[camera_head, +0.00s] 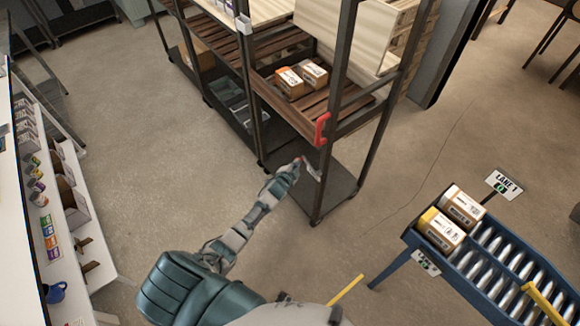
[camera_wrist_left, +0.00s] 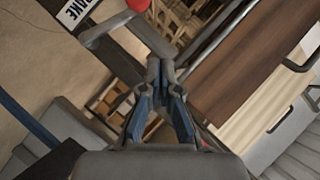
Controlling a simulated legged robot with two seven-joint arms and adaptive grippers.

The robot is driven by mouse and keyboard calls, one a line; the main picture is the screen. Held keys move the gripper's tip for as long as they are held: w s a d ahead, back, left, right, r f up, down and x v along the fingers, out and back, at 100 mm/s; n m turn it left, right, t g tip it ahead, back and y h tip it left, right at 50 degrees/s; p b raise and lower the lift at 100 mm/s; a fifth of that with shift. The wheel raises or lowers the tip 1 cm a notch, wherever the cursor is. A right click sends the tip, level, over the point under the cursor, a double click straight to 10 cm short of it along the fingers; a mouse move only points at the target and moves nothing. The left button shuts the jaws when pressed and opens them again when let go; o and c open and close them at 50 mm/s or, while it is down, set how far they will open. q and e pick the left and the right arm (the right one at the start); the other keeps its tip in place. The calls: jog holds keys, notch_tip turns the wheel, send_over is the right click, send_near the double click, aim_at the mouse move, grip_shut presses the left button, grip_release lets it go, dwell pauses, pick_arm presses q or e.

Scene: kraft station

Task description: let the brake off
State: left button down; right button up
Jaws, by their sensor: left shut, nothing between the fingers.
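A grey brake lever (camera_wrist_left: 112,26) with a red knob (camera_wrist_left: 138,4) shows at the top of the left wrist view. A white label (camera_wrist_left: 76,12) with black letters, partly cut off, is beside it. My left gripper (camera_wrist_left: 160,68) is shut and empty, its fingertips just below and right of the lever; I cannot tell whether they touch it. In the head view my left gripper (camera_head: 296,165) is low beside the rack's front post, near a small white label (camera_head: 312,172). The lever is mostly hidden there. My right gripper is not in view.
The dark shelving rack (camera_head: 330,80) has a red handle (camera_head: 322,130) on its post and small boxes (camera_head: 302,78) on a slatted shelf. A blue roller conveyor (camera_head: 490,262) with boxes stands at right. A white shelf unit (camera_head: 30,240) stands at left. Open floor (camera_head: 160,140) lies between.

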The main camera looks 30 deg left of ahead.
pick_arm(q)
jog(key=s+a+r, duration=0.2)
jog(key=s, duration=0.3)
jog(key=s+d+f+n+g, duration=0.2)
jog(key=s+f+g, duration=0.1)
jog(key=s+f, duration=0.8)
jog(key=s+d+f+n+g, duration=0.1)
jog(key=s+f+g, duration=0.2)
jog(key=s+f, duration=0.75)
jog(key=s+d+f+n+g, duration=0.1)
jog(key=s+d+f+g, duration=0.1)
jog(key=s+f, duration=0.4)
jog(key=s+d+f+n+g+h, duration=0.1)
jog(key=s+f, duration=0.5)
jog(key=s, duration=0.9)
jog(key=s+d+f+n+g, duration=0.2)
jog(key=s+d+f, duration=0.3)
jog(key=s, duration=0.6)
jog(key=shift+s+f+g, duration=0.2)
jog(key=shift+f+g, duration=0.45)
jog(key=shift+g, duration=0.05)
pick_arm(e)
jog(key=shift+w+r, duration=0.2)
